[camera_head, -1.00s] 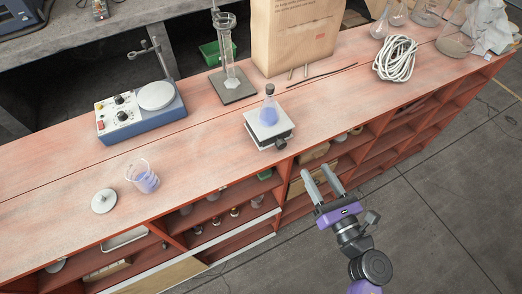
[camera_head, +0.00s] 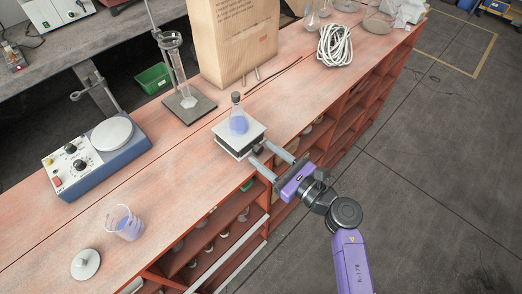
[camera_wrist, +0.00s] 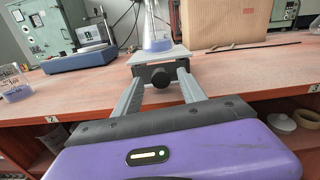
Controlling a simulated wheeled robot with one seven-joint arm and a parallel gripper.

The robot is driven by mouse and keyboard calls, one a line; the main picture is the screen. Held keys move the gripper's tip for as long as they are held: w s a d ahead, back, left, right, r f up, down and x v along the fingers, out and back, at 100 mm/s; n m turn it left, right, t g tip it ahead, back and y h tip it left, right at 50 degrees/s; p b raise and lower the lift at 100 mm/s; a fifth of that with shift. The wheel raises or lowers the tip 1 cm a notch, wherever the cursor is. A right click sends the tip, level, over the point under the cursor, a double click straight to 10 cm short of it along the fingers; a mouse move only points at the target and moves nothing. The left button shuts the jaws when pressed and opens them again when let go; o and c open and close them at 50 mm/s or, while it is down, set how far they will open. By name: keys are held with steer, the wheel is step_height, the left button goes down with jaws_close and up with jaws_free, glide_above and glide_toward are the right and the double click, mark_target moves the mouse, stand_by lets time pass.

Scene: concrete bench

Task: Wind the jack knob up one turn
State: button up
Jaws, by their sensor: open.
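The lab jack (camera_head: 238,140) stands near the bench's front edge with a flask of blue-violet liquid (camera_head: 238,121) upright on its plate. In the wrist view the jack's dark knob (camera_wrist: 160,76) faces me, and the jack's plate (camera_wrist: 158,56) shows above it. My gripper (camera_head: 265,154) is open at the front of the jack. In the wrist view its fingers (camera_wrist: 158,80) lie left and right of the knob, with space on both sides. I cannot tell whether the fingertips reach past the knob. In the head view the knob is mostly hidden by my gripper.
A hotplate stirrer (camera_head: 98,150), a beaker of blue liquid (camera_head: 125,225) and a round lid (camera_head: 86,264) are on the left. A cylinder on a stand (camera_head: 186,100), a paper bag (camera_head: 235,45) and coiled cable (camera_head: 335,46) stand behind. Open shelves (camera_head: 215,235) lie below the bench edge.

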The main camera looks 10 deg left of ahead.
steer(key=shift+w+a, duration=0.45)
steer(key=shift+a, duration=0.05)
jaws_close()
steer(key=shift+r+m+p, duration=0.15)
steer(key=shift+m+p, duration=0.3)
steer(key=shift+m, duration=1.15)
jaws_free()
